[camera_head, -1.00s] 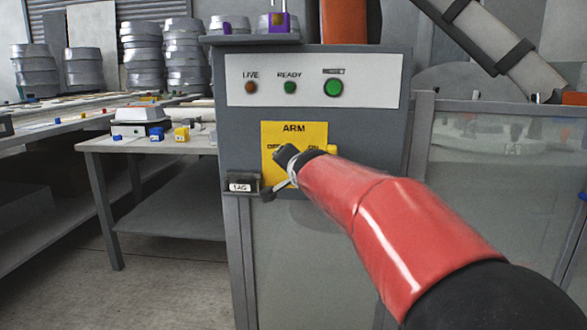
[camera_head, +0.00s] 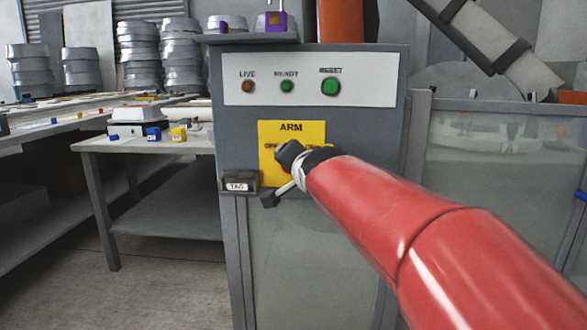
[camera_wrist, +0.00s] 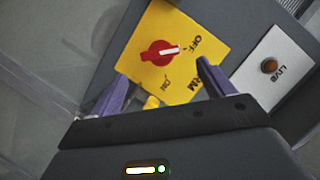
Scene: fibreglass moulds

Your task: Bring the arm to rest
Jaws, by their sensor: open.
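My gripper (camera_head: 288,168) is in front of the yellow ARM plate (camera_head: 268,134) on the grey cabinet, at the end of my red arm. In the wrist view the gripper (camera_wrist: 162,72) is open, with its two purple fingers apart and nothing between them. Past the fingertips is a red rotary switch (camera_wrist: 156,54) on the yellow plate (camera_wrist: 140,30). Its white mark points towards the OFF label. I cannot tell from the wrist view whether the fingers touch the plate.
Above the plate are the LIVE lamp (camera_head: 248,86), READY lamp (camera_head: 287,86) and green RESET button (camera_head: 330,87). A TAG holder (camera_head: 240,185) sticks out at lower left. A workbench (camera_head: 170,146) with small blocks is at left, a glazed panel (camera_head: 490,165) at right.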

